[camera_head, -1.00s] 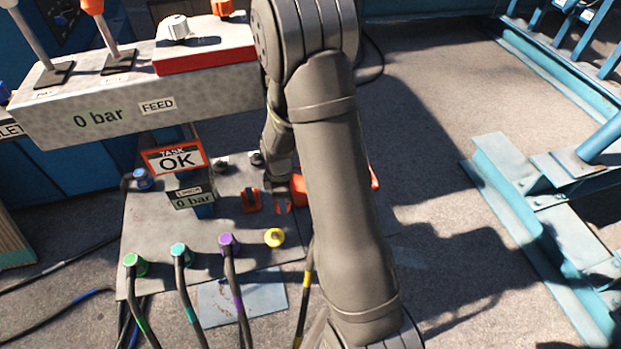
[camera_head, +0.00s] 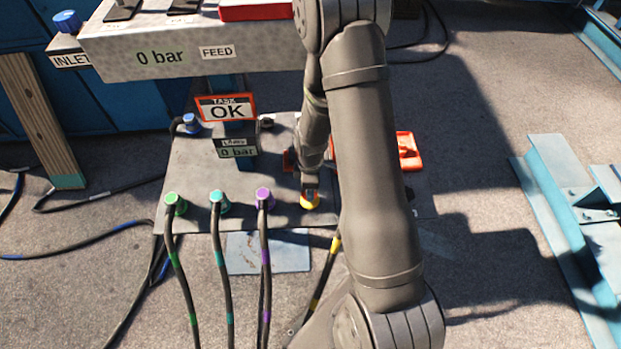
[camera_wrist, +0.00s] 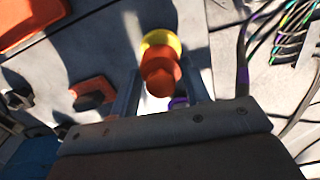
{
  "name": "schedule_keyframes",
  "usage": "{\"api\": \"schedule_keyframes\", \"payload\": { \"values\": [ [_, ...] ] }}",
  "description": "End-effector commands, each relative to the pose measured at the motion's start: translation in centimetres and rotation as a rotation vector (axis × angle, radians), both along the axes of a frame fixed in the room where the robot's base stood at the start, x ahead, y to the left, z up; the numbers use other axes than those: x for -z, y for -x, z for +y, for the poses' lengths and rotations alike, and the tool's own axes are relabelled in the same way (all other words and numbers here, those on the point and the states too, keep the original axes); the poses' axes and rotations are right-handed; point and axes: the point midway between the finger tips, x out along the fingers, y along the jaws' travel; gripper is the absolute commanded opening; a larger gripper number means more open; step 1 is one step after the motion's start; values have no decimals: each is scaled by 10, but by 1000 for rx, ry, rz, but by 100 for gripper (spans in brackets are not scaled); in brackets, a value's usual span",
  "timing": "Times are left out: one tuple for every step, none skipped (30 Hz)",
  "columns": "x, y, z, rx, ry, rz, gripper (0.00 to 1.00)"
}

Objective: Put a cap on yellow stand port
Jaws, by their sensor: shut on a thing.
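The yellow stand port (camera_head: 309,206) is on the grey stand plate, at the right end of the row of ports. My gripper (camera_head: 310,192) is over it, pointing down. It is shut on an orange cap (camera_wrist: 161,72). In the wrist view the cap lies in front of the yellow port (camera_wrist: 162,40) and covers part of it. The cap is at the port, but I cannot tell whether it is fully seated. My gripper's fingers (camera_wrist: 163,95) stand on either side below the cap in that view.
Green (camera_head: 174,203), teal (camera_head: 219,203) and purple (camera_head: 264,199) connectors with hoses stand left of the yellow port. A sign (camera_head: 227,108) reads "TASK OK". The gauge labels read 0 bar. An orange part (camera_head: 408,151) lies right of my arm.

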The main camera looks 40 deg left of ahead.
Motion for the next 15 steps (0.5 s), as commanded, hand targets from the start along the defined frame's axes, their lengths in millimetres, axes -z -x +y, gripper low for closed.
{"api": "schedule_keyframes", "payload": {
  "values": [
    [5, 0, 0, 0, 2, 1, 16],
    [8, 0, 0, 0, 3, 2, 16],
    [11, 0, 0, 0, 1, 2, 16],
    [13, 0, 0, 0, 1, 1, 16],
    [15, 0, 0, 0, 1, 1, 16],
    [17, 0, 0, 0, 1, 1, 16],
    [18, 0, 0, 0, 1, 1, 16],
    [19, 0, 0, 0, 1, 1, 16],
    [20, 0, 0, 0, 1, 1, 16],
    [20, 0, 0, 0, 1, 1, 16],
    [21, 0, 0, 0, 1, 1, 16],
    [21, 0, 0, 0, 0, 0, 16],
    [21, 0, 0, 0, 0, 0, 16],
    [21, 0, 0, 0, 0, 0, 16],
    [21, 0, 0, 0, 0, 0, 16]
  ]
}}
